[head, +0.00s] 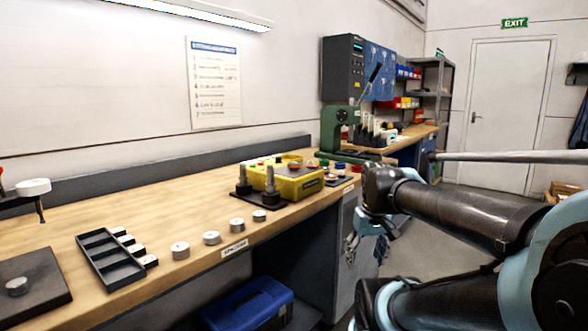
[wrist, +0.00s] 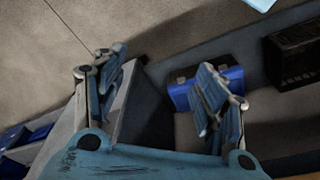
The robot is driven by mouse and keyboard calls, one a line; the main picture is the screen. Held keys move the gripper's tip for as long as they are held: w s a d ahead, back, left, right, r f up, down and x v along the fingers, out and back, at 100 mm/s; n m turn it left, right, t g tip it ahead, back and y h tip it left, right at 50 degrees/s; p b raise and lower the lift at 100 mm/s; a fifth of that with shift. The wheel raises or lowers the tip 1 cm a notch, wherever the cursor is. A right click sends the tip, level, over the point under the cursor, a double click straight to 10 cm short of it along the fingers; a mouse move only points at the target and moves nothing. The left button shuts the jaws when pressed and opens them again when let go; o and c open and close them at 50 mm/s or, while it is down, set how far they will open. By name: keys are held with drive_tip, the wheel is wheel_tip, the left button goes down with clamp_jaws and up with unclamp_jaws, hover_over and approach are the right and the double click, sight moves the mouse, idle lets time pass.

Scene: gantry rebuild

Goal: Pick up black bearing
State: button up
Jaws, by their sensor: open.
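I cannot pick out the black bearing with certainty. No bearing shows in the wrist view.
The wooden bench (head: 160,209) carries a black divided tray (head: 108,258), a dark plate (head: 34,285) and a yellow case (head: 290,182). A green press (head: 335,130) stands farther back. A blue toolbox (head: 248,304) sits below the bench. Bare bench lies behind the row.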

drive_tip(key=w+a+r+n+g+y, duration=0.1)
drive_tip(key=w+a+r+n, duration=0.45)
drive_tip(key=w+r, duration=0.55)
drive_tip(key=w+a+r+n+g+y, duration=0.15)
drive_tip(key=w+a+r+n, duration=0.25)
drive_tip(key=w+r+n, duration=0.55)
drive_tip(key=w+a+r+n+g+y, duration=0.1)
drive_tip(key=w+a+r+n, duration=0.3)
drive_tip(key=w+r, duration=1)
approach(294, 165)
drive_tip(key=shift+w+a+f+y, duration=0.15)
drive_tip(key=shift+w+f, duration=0.45)
drive_tip(key=shift+w+a+f+y, duration=0.1)
drive_tip(key=shift+w+a+f, duration=0.05)
drive_tip(key=shift+w+f, duration=0.4)
drive_tip(key=shift+d+x, duration=0.2)
drive_tip(key=shift+x, duration=2.55)
drive_tip(key=shift+f, duration=0.1)
drive_tip(key=shift+c, duration=0.2)
drive_tip(key=c, duration=1.3)
drive_tip(key=shift+o, duration=0.2)
